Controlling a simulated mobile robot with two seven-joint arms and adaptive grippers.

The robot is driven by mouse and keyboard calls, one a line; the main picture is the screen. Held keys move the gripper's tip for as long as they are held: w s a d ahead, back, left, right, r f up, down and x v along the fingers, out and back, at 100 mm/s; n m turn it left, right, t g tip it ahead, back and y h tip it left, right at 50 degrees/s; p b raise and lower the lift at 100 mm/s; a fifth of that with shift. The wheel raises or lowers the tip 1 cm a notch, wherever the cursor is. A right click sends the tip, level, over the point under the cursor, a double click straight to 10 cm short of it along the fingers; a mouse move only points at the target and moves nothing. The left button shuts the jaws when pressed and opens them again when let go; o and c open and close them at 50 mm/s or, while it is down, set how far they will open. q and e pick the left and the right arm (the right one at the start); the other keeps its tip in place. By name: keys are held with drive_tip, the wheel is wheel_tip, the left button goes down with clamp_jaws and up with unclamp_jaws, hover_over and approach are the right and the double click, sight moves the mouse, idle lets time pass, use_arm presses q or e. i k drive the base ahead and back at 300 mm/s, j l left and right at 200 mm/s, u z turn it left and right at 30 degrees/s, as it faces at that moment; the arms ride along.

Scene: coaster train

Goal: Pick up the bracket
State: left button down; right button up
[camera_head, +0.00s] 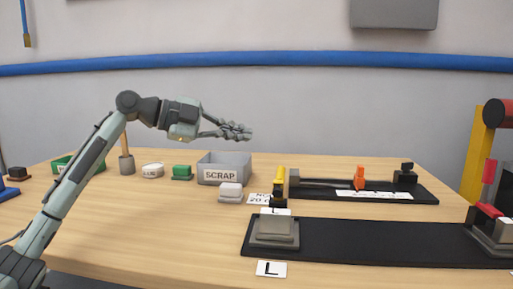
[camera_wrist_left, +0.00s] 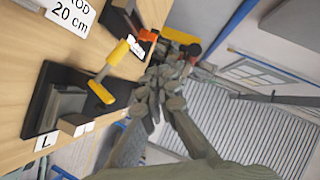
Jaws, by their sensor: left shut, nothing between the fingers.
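My left gripper (camera_head: 246,132) is shut and empty, in the air above the table behind the black boards. In the left wrist view its fingers (camera_wrist_left: 158,98) are together with nothing between them. I cannot tell for sure which thing is the bracket. A grey stepped block (camera_head: 274,231) sits on the left end of the long black board (camera_head: 370,240), behind a card marked L (camera_head: 271,269). It also shows in the left wrist view (camera_wrist_left: 68,103). A yellow-handled piece (camera_head: 279,175) stands just behind it. My right gripper is not in view.
A second black board (camera_head: 415,189) carries an orange piece (camera_head: 360,175). A red and yellow post (camera_head: 482,150) rises at right. The front left table is clear.

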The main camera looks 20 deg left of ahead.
sight(274, 223)
drive_tip(key=k+l, duration=0.15)
drive_tip(key=l, duration=0.25)
drive_tip(key=k+l, duration=0.15)
drive_tip(key=l, duration=0.25)
drive_tip(key=k+l, duration=0.1)
drive_tip(key=l, duration=0.25)
drive_tip(key=k+l, duration=0.15)
drive_tip(key=l, duration=0.25)
drive_tip(key=k+l, duration=0.15)
drive_tip(key=l, duration=0.25)
